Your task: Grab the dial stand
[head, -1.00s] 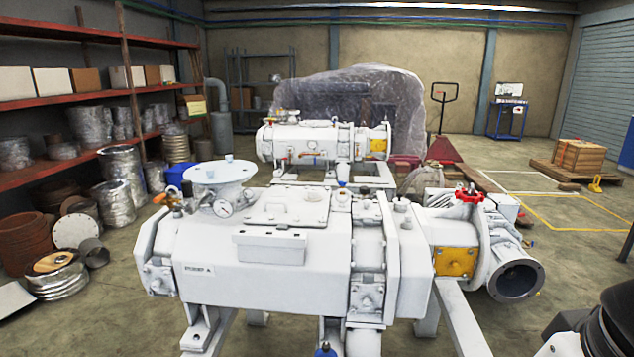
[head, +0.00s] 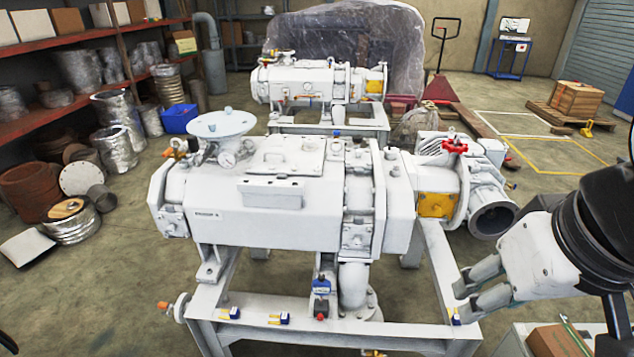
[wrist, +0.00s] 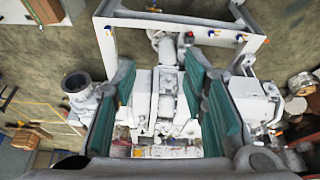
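I cannot make out a separate dial stand for certain. My gripper (head: 458,303) is at the right of the head view, near the right end of the pump's frame. Its fingers are spread apart with nothing between them. In the wrist view my gripper (wrist: 160,90) shows green pads wide apart, with the pump behind and between them.
The white frame (head: 400,340) carries several small blue-and-yellow pieces (head: 282,318). A blue-capped fitting (head: 321,285) stands at the pump's front. A pale table (head: 512,340) with a brown box (head: 556,340) is at lower right. Shelves (head: 80,60) stand left; a second pump (head: 320,85) is behind.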

